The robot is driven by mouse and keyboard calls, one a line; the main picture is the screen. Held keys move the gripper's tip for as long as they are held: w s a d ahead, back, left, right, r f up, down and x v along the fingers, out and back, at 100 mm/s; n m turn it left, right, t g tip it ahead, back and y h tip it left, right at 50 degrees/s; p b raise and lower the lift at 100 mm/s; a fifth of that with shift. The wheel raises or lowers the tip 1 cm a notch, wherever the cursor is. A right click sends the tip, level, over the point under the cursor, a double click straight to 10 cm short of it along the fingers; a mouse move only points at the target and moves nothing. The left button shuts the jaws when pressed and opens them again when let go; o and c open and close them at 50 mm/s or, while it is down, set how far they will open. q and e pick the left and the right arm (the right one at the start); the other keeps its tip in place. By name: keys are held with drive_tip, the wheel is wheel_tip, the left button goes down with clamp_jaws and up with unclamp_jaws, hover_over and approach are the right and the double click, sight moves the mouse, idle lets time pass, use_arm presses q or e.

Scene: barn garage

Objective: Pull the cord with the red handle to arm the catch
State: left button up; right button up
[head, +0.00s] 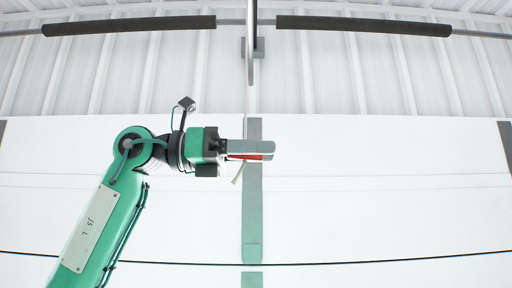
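The red handle (248,157) shows as a thin red strip along the lower edge of my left gripper's near finger. A thin pale cord (245,127) runs up from it toward the overhead rail. My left gripper (262,149) is at the handle and points right. Its near finger covers most of the handle, and the other finger is hidden, so I cannot tell whether it grips the handle or is only beside it. A small pale strip (237,174) hangs just below the gripper. The catch cannot be made out. My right gripper is out of the picture.
A white panelled garage door (380,190) fills the background, with a grey-green vertical bar (252,215) behind the gripper. A rail (250,45) comes down from the top centre. Dark spring tubes (130,26) run across the top. Space right of the gripper looks clear.

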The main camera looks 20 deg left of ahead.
use_arm(q)
clamp_jaws()
wheel_tip(320, 180, down, 4)
drive_tip(key=b, duration=0.2)
drive_tip(key=shift+r+b, duration=0.15)
drive_tip(key=shift+b, duration=0.25)
unclamp_jaws()
drive_tip(key=shift+a, duration=0.1)
